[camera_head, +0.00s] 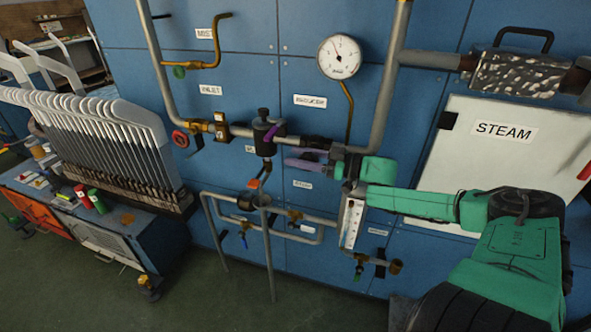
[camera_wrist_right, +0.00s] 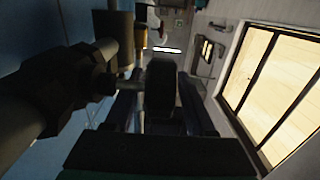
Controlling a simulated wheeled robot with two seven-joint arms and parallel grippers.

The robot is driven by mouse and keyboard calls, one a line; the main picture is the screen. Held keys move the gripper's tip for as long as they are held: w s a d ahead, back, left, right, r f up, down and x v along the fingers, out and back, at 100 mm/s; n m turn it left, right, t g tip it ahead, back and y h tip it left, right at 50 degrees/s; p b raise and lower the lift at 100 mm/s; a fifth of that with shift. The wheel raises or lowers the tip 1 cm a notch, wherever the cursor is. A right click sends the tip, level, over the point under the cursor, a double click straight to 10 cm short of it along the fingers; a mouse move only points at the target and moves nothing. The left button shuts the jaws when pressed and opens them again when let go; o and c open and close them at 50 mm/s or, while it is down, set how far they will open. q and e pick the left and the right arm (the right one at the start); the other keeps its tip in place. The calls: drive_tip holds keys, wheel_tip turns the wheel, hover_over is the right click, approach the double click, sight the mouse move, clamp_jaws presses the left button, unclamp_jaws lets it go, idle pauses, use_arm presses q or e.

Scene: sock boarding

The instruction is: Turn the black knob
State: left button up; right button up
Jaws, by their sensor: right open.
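The black knob (camera_wrist_right: 160,84) shows in the middle of the wrist view, on a short stem out from a dark fitting on the left. My right gripper (camera_head: 298,161) reaches in from the right in the head view, its fingers pointing left just below the pipe. In the wrist view its dark fingers (camera_wrist_right: 162,105) are open, one on each side of the knob. I cannot tell whether they touch it. In the head view the knob is hard to make out among the fingers and fittings. My left gripper is out of view.
A black valve body (camera_head: 263,138) stands on the pipe left of my right gripper. A round gauge (camera_head: 340,57) is above, and a glass-fronted meter (camera_head: 351,222) hangs below. A rack of grey boards (camera_head: 110,150) is at left. The floor (camera_head: 100,300) in front is clear.

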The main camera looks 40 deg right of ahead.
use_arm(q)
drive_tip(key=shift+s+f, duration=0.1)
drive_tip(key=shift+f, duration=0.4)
use_arm(e)
drive_tip(key=shift+w+a+r, duration=0.1)
drive_tip(key=shift+w+a, duration=0.1)
drive_tip(key=shift+w, duration=0.05)
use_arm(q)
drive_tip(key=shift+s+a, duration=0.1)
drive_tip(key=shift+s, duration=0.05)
use_arm(e)
clamp_jaws()
use_arm(q)
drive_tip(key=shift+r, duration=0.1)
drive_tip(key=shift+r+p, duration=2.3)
drive_tip(key=shift+p, duration=0.1)
use_arm(e)
drive_tip(key=shift+f+g+h, duration=0.4)
drive_tip(key=shift+g+h, duration=0.45)
drive_tip(key=shift+g, duration=0.3)
drive_tip(key=shift+f+g+h, duration=0.45)
drive_tip(key=shift+g+h, duration=0.35)
drive_tip(key=shift+g, duration=0.4)
drive_tip(key=shift+f+g+h, duration=0.4)
drive_tip(key=shift+g+h, duration=0.45)
drive_tip(key=shift+g, duration=0.3)
